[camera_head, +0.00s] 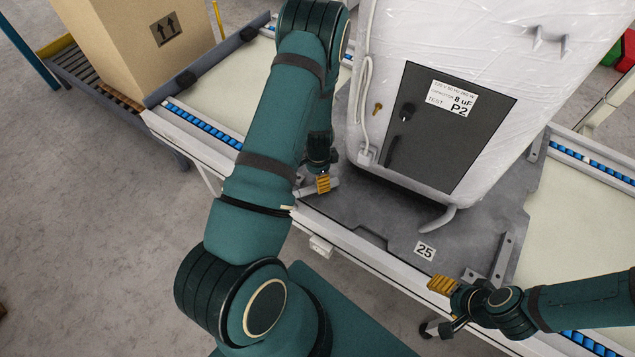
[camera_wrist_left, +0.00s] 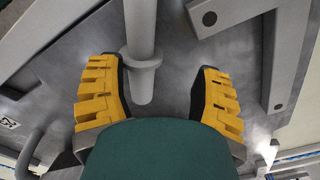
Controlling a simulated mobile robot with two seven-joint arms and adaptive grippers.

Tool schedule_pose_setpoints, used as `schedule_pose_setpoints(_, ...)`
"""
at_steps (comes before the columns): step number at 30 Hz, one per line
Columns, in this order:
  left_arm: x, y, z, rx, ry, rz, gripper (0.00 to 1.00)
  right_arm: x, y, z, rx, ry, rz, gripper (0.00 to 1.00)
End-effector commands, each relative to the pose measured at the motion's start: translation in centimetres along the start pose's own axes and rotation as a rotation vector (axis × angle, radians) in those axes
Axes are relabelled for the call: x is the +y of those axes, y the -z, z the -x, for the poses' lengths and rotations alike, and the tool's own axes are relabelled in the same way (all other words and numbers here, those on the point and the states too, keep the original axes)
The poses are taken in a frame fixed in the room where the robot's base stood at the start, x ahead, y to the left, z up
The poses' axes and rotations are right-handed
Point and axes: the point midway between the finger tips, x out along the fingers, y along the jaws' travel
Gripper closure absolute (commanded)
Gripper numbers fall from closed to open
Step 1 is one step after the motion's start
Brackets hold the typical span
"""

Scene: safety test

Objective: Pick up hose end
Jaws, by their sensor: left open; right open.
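A curved grey hose (camera_head: 438,221) sticks out from under the wrapped appliance (camera_head: 480,60), its free end over the dark pallet plate (camera_head: 385,228). What looks like the same hose shows at the left edge of the left wrist view (camera_wrist_left: 30,152). My left gripper (camera_head: 322,184) is at the plate's left front corner, well left of this hose, and partly hidden by my arm. In the left wrist view it is open (camera_wrist_left: 157,75), with a grey tube with a collar (camera_wrist_left: 141,78) between its fingers. I cannot tell whether they touch it. My right gripper (camera_head: 446,306) is open and empty, in front of the plate.
A white cable (camera_head: 363,100) with a plug hangs on the appliance's left side. Roller conveyors (camera_head: 210,128) flank the plate, and a cardboard box (camera_head: 140,45) stands at the back left.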

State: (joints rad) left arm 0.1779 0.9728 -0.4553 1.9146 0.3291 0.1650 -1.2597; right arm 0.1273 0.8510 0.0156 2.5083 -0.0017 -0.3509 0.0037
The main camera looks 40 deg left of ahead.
Motion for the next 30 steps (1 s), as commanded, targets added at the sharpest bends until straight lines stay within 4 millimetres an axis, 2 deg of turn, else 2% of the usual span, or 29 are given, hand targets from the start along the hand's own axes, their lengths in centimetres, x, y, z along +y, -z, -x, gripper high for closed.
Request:
schedule_pose_setpoints(1,0.1,-0.2,-1.1,-0.002,-0.002,0.001,0.35,0.2,0.0,-0.4,0.001,0.0,0.0,0.35)
schedule_pose_setpoints(6,0.0,-0.2,-2.9,0.0,-0.001,0.0,0.35,0.3,0.1,-0.8,0.004,0.0,0.001,0.35)
schedule_pose_setpoints(15,0.0,-0.2,-3.1,0.0,0.0,-0.001,0.33,0.3,0.1,-0.8,0.005,0.0,0.001,0.35)
schedule_pose_setpoints(20,0.0,-0.2,-3.1,0.0,0.0,-0.001,0.89,0.3,0.1,-0.8,0.004,0.0,0.0,0.35)
schedule_pose_setpoints(21,0.0,-0.2,-3.1,0.0,0.0,-0.001,0.92,0.3,0.1,-0.8,0.004,0.0,0.0,0.35)
schedule_pose_setpoints(25,0.0,-0.2,-3.1,0.0,0.0,-0.001,0.92,0.3,0.1,-0.8,0.004,0.0,0.0,0.35)
schedule_pose_setpoints(26,0.0,-0.2,-3.1,0.0,0.0,-0.001,0.98,0.3,0.1,-0.8,0.004,0.0,0.0,0.35)
schedule_pose_setpoints(30,0.0,-0.2,-3.1,0.0,0.0,-0.001,0.98,0.3,0.1,-0.8,0.004,0.0,0.0,0.35)
